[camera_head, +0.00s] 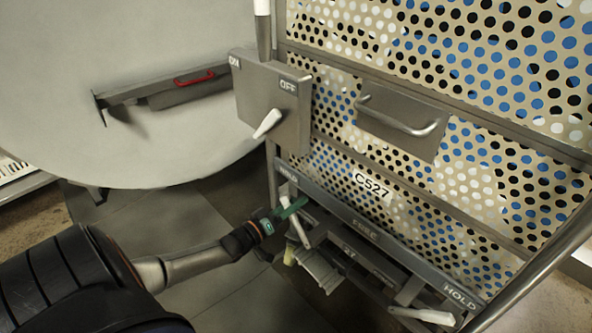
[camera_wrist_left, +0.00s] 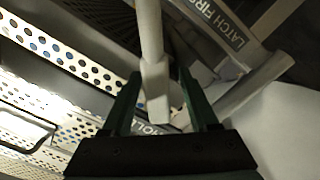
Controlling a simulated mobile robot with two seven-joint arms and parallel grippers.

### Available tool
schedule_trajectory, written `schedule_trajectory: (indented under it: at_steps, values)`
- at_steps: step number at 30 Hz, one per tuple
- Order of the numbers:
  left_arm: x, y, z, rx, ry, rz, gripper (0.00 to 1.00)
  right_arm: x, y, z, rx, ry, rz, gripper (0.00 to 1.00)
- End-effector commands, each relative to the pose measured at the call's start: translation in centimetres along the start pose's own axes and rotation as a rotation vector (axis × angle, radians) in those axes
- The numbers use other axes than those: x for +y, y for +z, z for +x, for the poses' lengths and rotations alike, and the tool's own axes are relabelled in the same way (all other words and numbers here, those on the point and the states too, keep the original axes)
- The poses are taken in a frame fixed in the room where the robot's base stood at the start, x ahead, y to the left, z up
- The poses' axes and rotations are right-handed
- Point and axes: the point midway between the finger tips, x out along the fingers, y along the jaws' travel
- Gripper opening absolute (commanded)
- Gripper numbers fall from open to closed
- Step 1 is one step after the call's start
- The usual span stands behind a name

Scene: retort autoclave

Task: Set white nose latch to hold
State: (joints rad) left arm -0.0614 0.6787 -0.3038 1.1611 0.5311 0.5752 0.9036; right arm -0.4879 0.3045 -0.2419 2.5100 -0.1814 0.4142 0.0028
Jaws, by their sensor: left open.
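My left gripper (camera_head: 293,208) reaches in from the left to the lower front of the perforated basket cart. Its green jaws are open. A white lever (camera_head: 298,229) stands at the jaws, left of the FREE label. In the left wrist view, a white lever (camera_wrist_left: 151,55) passes between the two open fingers (camera_wrist_left: 160,105), with a gap visible beside it. A second white handle (camera_head: 426,315) lies low at the right, below the HOLD label (camera_head: 462,297). I cannot tell for certain which is the nose latch. My right gripper is out of view.
Above is a grey ON/OFF box (camera_head: 280,105) with a white lever (camera_head: 267,124). The perforated basket (camera_head: 470,200) carries a C527 tag (camera_head: 373,187) and a grey handle (camera_head: 400,128).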

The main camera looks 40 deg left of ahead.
Motion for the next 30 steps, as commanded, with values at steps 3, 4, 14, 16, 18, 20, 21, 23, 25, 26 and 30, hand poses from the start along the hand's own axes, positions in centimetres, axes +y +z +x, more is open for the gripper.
schedule_trajectory:
  at_steps: [3,4,14,16,18,20,21,23,25,26,30]
  values:
    - [0.1,-0.2,-2.3,-0.003,-0.004,0.000,0.60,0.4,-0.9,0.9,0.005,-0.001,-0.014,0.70]
    - [0.1,-0.2,-2.9,-0.004,-0.004,0.000,0.60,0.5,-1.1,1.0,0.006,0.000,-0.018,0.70]
    - [0.1,-0.2,-9.5,-0.002,-0.004,0.000,0.60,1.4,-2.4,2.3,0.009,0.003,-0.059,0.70]
    - [0.1,-0.2,-10.3,0.000,-0.002,0.000,0.60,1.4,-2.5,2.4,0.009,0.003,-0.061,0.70]
    - [0.0,-0.1,-10.9,0.000,-0.003,0.000,0.60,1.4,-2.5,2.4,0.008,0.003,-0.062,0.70]
    - [0.0,-0.1,-11.2,0.001,-0.002,0.000,0.60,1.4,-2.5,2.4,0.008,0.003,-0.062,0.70]
    - [0.0,-0.1,-11.3,0.001,-0.001,0.000,0.60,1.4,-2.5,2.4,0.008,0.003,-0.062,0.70]
    - [0.0,-0.1,-11.3,0.002,-0.001,0.000,0.60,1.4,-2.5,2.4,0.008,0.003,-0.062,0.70]
    - [0.0,-0.1,-11.3,0.002,-0.001,0.000,0.60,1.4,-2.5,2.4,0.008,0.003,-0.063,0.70]
    - [0.0,-0.1,-11.3,0.002,-0.001,0.000,0.60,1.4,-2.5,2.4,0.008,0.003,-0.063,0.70]
    - [0.0,-0.1,-11.3,0.001,-0.001,0.000,0.60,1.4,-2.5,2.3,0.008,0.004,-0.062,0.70]
